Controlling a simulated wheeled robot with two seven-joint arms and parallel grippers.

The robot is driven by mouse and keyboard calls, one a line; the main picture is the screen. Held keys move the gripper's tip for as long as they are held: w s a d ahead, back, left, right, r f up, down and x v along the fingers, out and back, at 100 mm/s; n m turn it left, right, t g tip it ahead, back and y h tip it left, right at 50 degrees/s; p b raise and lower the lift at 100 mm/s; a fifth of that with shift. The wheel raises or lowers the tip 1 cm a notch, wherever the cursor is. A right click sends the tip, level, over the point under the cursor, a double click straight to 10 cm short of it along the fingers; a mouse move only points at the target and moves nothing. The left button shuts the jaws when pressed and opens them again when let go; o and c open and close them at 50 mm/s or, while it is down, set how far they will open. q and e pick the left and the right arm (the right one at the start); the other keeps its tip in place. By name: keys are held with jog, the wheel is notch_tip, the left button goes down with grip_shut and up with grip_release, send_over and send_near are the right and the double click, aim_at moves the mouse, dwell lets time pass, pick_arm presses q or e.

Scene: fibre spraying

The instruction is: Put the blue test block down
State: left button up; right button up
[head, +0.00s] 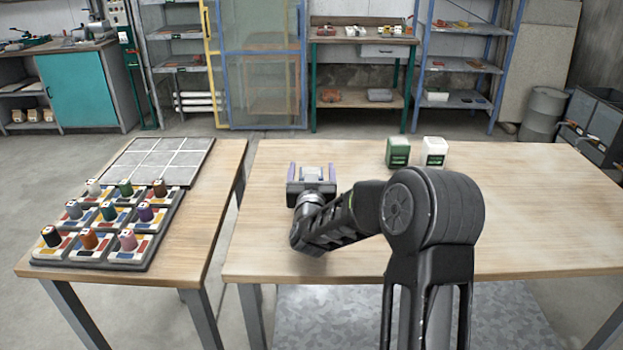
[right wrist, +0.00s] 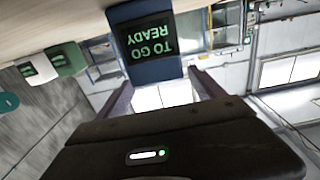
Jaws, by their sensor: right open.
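The blue test block (right wrist: 155,72) shows upside down in the right wrist view, with a dark screen reading "READY TO GO" in green. It appears to stand on the wooden table (head: 520,210). My right gripper (head: 312,171) is low over the table's left part. Its two purple fingers are apart in the right wrist view (right wrist: 163,92), one at each side of the block's top end, with no clear grip on it. My left gripper is out of view.
A green block (head: 398,152) and a white block (head: 433,152) stand at the table's back. A smaller table on the left carries a tray of colored spools (head: 150,243) and an empty gridded tray (head: 160,160). The table's right part is clear.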

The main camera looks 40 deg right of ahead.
jog(key=shift+a+f+p, duration=0.1)
jog(key=shift+f+p, duration=0.05)
jog(key=shift+p, duration=0.2)
jog(key=shift+r+p, duration=0.45)
jog(key=b+v, duration=0.2)
jog(key=v, duration=1)
jog(key=shift+r, duration=0.2)
